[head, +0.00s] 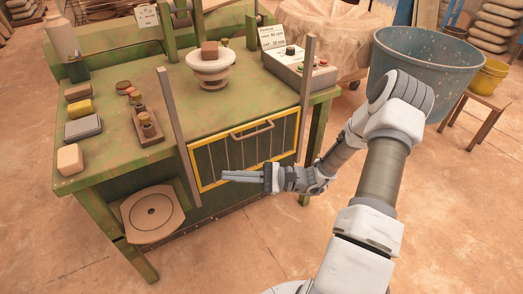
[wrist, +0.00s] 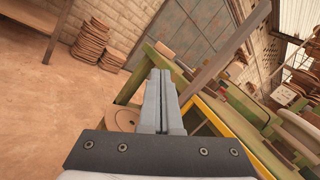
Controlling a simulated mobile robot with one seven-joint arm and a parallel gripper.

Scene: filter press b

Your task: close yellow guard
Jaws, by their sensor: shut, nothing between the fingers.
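The yellow-framed guard (head: 246,150) with grey vertical bars is on the front of the green bench, between two slanted grey posts. A curved handle (head: 252,129) is at its upper middle. In the wrist view part of the yellow frame (wrist: 238,139) shows at the right. My gripper (head: 226,176) is shut and empty, in front of the guard's lower part and pointing left. In the wrist view my gripper (wrist: 160,75) has its fingers together. I cannot tell whether it touches the guard.
The green bench (head: 125,100) carries a white pedestal wheel (head: 211,62), a control box (head: 300,68) and small blocks. A round disc on a board (head: 152,212) sits low at the left. A blue tub (head: 428,65) stands at the right. The floor in front is clear.

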